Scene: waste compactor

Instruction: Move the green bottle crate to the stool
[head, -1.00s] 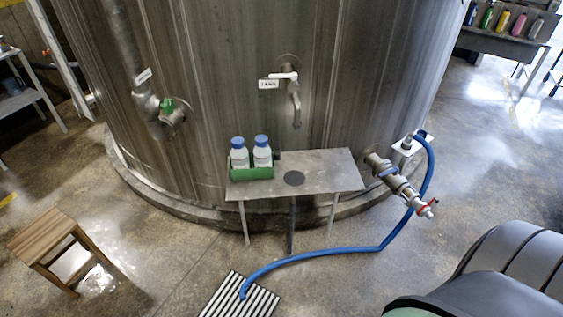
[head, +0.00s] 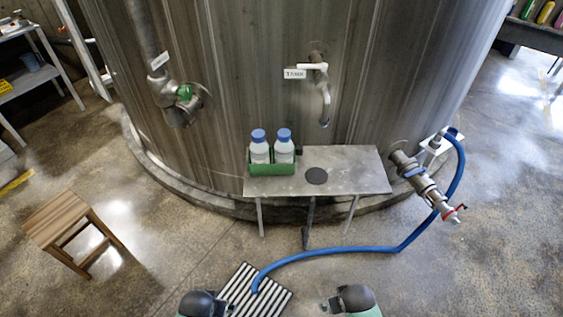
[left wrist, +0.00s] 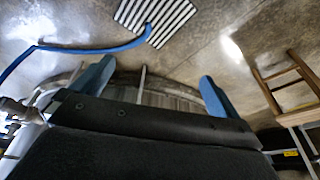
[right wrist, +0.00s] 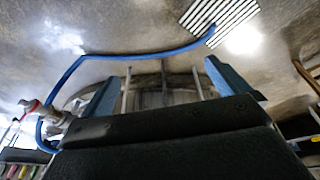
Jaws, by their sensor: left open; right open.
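The green bottle crate (head: 272,169) stands on the left part of a small metal table (head: 350,181) against the tank. It holds two white bottles with blue caps (head: 271,147). The wooden stool (head: 57,218) stands on the floor at the left, its top bare; it also shows in the left wrist view (left wrist: 296,96). My left gripper (left wrist: 155,80) is open and empty, its blue fingers apart. My right gripper (right wrist: 162,80) is also open and empty. In the head view only dark parts of my arms show at the bottom edge, well short of the crate.
The tank (head: 235,95) with a tap (head: 322,95) rises behind the table. Floor between stool and table is clear.

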